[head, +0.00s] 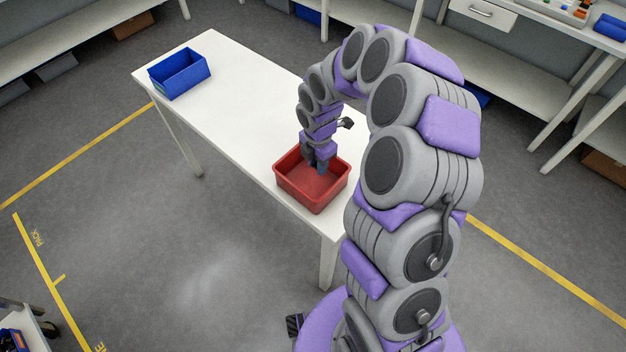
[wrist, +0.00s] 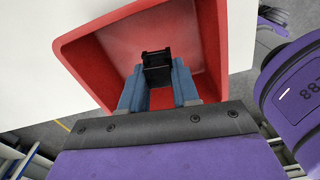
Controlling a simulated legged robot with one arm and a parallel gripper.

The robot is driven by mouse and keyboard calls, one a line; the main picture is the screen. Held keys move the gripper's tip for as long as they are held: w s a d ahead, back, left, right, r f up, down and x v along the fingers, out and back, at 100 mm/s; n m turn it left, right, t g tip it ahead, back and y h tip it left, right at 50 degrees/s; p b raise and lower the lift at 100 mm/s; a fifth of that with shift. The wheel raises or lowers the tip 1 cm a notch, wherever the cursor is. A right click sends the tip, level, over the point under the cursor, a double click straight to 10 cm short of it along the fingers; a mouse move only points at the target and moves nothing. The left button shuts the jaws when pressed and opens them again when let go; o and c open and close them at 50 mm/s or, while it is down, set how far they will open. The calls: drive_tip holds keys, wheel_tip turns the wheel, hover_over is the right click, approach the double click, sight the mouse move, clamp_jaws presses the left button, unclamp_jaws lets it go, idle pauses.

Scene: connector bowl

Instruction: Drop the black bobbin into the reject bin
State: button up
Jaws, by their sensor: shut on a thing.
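The black bobbin (wrist: 157,68) is between the two blue-grey fingertips of my gripper (wrist: 158,82) in the wrist view. My gripper is shut on it. The red bin (head: 290,184) stands on the white table in the head view. My gripper (head: 318,170) points down over the bin, with its fingers at or just inside the opening. In the wrist view the bin's red walls (wrist: 205,35) surround the bobbin on the sides that show. In the head view the bobbin is hidden by the fingers. I cannot tell how far it is above the bin floor.
The white table (head: 225,105) is clear between the red bin and a blue bin (head: 180,73) at its far left end. The red bin sits close to the table's front edge. Shelves and benches (head: 510,70) line the back. Yellow lines (head: 545,270) mark the floor.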

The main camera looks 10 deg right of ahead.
drive_tip(key=shift+a, duration=0.2)
drive_tip(key=o, duration=1.1)
drive_tip(key=shift+a, duration=0.2)
drive_tip(key=shift+d, duration=0.2)
drive_tip(key=shift+r, duration=0.1)
drive_tip(key=shift+r, duration=0.2)
wheel_tip(320, 180, up, 17)
drive_tip(key=p, duration=0.4)
drive_tip(key=shift+f, duration=0.1)
